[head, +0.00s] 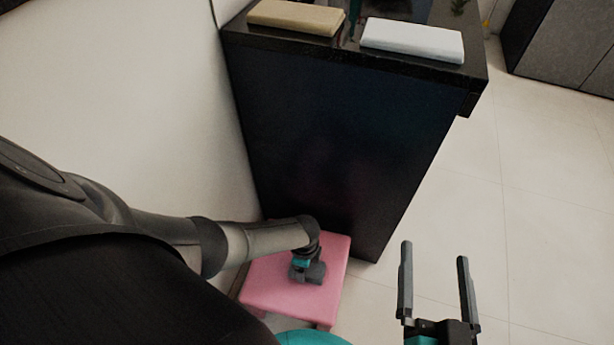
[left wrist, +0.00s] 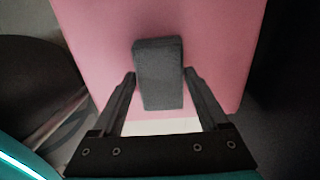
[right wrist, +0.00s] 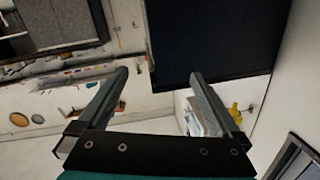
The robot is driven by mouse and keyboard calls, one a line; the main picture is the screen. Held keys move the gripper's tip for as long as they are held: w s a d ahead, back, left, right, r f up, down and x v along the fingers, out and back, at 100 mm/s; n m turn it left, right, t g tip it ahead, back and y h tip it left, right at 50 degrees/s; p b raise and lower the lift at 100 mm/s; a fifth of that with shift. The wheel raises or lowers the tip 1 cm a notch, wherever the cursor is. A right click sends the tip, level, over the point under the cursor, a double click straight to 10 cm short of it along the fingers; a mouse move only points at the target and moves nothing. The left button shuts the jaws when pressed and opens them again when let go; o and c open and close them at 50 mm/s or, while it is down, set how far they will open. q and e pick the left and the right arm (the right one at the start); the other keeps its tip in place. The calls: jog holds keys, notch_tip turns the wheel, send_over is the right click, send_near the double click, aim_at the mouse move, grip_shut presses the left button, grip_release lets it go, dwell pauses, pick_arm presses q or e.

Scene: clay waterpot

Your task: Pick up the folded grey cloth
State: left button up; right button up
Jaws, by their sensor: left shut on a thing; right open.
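The folded grey cloth (left wrist: 158,62) is a small dark grey block over the pink stool (head: 262,290) in the left wrist view. My left gripper (left wrist: 160,80) has one finger on each side of it and is shut on it. I cannot tell whether the cloth touches the stool top (left wrist: 90,30). In the head view my left gripper (head: 308,274) is low over the stool, and it mostly hides the cloth. My right gripper (head: 434,253) is open and empty, off to the right above the floor. Its spread fingers also show in the right wrist view (right wrist: 157,75).
A tall dark cabinet (head: 340,140) stands right behind the stool. On its top lie a tan folded cloth (head: 296,17) and a white folded cloth (head: 412,40). A pale wall (head: 120,90) is at the left. The tiled floor (head: 545,220) at the right is clear.

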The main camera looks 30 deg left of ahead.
pick_arm(q)
jog(key=c, duration=0.5)
jog(key=shift+r, duration=0.15)
jog(key=shift+c, duration=0.2)
pick_arm(e)
jog(key=shift+w, duration=0.1)
